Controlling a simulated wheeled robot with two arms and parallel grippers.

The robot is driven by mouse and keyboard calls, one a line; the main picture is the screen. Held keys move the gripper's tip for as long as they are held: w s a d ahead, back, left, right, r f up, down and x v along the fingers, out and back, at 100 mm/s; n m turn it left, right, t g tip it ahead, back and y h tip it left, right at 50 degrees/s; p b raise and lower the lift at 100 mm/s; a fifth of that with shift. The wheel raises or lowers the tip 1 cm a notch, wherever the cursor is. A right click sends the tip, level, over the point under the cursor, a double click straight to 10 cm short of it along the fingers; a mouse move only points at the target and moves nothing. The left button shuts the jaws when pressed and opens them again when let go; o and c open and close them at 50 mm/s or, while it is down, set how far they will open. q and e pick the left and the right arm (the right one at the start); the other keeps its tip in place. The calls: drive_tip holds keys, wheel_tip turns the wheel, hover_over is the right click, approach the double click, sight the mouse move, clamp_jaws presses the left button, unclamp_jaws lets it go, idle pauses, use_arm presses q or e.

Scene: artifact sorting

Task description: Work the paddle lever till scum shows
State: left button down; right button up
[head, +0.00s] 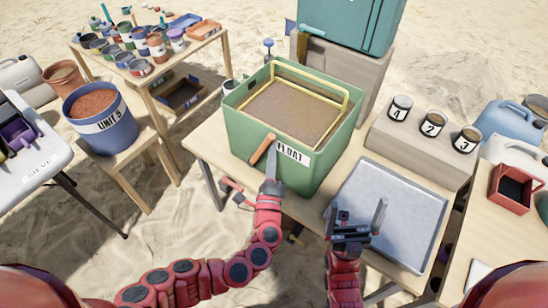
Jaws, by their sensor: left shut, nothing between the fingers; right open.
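The green tank labelled FLOAT (236,123) stands on the wooden table and is filled with brown, speckled liquid (292,108). I cannot tell whether the specks are scum. A yellow frame (310,78) lies around the inside of the rim, with one side raised at the back. A lever with an orange handle (262,149) slants on the tank's front wall, left of the label. My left gripper (271,152) is shut and empty, upright just right of the lever; I cannot tell whether they touch. My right gripper (357,208) is open and empty, over the left edge of the metal tray.
The grey metal tray (395,215) lies empty right of the tank. Jars numbered 4, 2 and 3 (433,124) stand on a block behind it. A teal container (350,25) stands behind the tank. A blue UNIT 5 bucket (101,120) sits on a stool at left.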

use_arm(q)
drive_tip(key=shift+w+a+r+n, duration=0.25)
drive_tip(key=shift+a+r+n, duration=0.15)
drive_tip(key=w+a+r+n+g+p, duration=0.2)
drive_tip(key=w+a+n+g+p, duration=0.3)
drive_tip(key=a+p, duration=0.5)
drive_tip(key=shift+w+a+n+p, duration=0.4)
drive_tip(key=shift+w+n+p, duration=0.3)
drive_tip(key=shift+w+n, duration=0.7)
